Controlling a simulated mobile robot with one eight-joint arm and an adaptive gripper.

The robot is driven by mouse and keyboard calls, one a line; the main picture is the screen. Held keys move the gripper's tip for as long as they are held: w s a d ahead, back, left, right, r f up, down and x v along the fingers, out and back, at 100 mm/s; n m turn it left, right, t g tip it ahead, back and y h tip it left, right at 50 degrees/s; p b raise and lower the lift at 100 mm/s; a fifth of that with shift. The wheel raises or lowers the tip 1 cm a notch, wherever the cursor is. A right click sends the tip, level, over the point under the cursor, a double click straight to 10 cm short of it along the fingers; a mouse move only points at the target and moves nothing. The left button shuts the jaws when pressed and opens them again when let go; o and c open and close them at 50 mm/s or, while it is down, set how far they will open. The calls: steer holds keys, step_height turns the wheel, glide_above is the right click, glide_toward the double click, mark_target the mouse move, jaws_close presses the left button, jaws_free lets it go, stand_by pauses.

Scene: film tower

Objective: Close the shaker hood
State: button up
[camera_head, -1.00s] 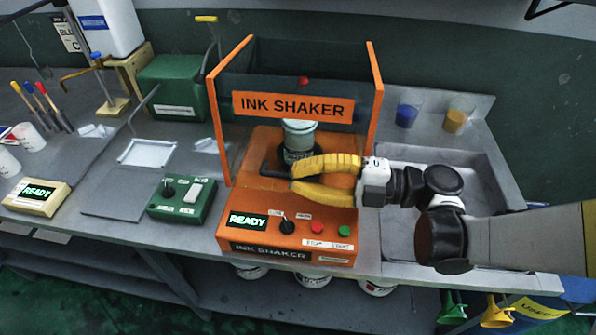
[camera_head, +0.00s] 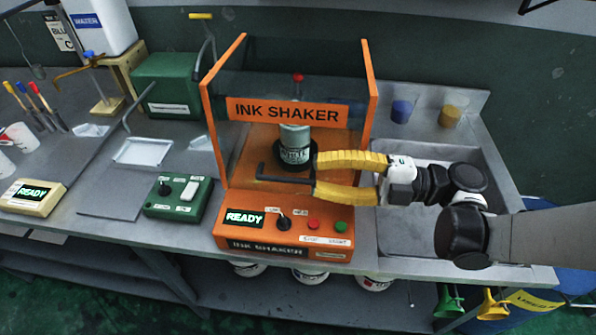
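The orange ink shaker (camera_head: 285,236) stands on the bench. Its see-through hood, with orange side frames and an INK SHAKER label (camera_head: 288,112), appears lowered in front of a pale can (camera_head: 295,143). I cannot tell whether it is fully seated. A dark bar handle (camera_head: 285,180) shows at the hood's lower front. My gripper (camera_head: 315,175) has two yellow fingers spread apart. It is open and empty, at the right end of the handle. Whether a finger touches the handle is unclear.
The shaker's front panel has a READY display (camera_head: 244,219), a dark knob (camera_head: 283,222), a red button (camera_head: 313,224) and a green button (camera_head: 341,227). A green control box (camera_head: 179,197) is to the left. A grey sink (camera_head: 440,231) lies under my arm.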

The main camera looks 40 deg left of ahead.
steer(key=v, duration=0.7)
stand_by(0.3)
